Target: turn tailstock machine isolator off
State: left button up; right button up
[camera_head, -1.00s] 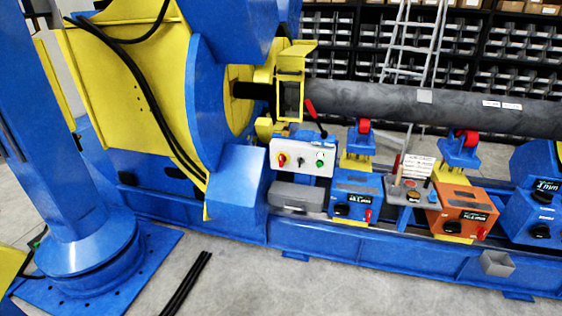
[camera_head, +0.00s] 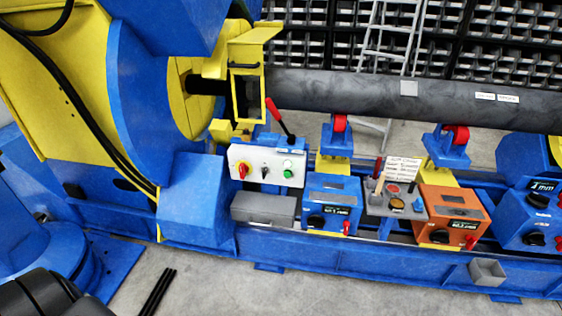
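A white control box (camera_head: 266,166) stands on the blue machine bed left of centre. On its face are a red rotary switch on a yellow plate (camera_head: 242,170), a small black selector (camera_head: 265,171) and green buttons (camera_head: 288,168). The red switch looks like an isolator; its exact position is too small to read. A lever with a red handle (camera_head: 272,108) rises behind the box. Neither gripper shows. A dark rounded part at the lower left corner appears to be mine.
A long dark pipe (camera_head: 380,97) runs behind. Bare floor (camera_head: 240,290) lies in front.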

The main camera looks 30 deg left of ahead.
aim_at(244, 169)
jog(key=i, duration=0.95)
jog(key=u, duration=0.2)
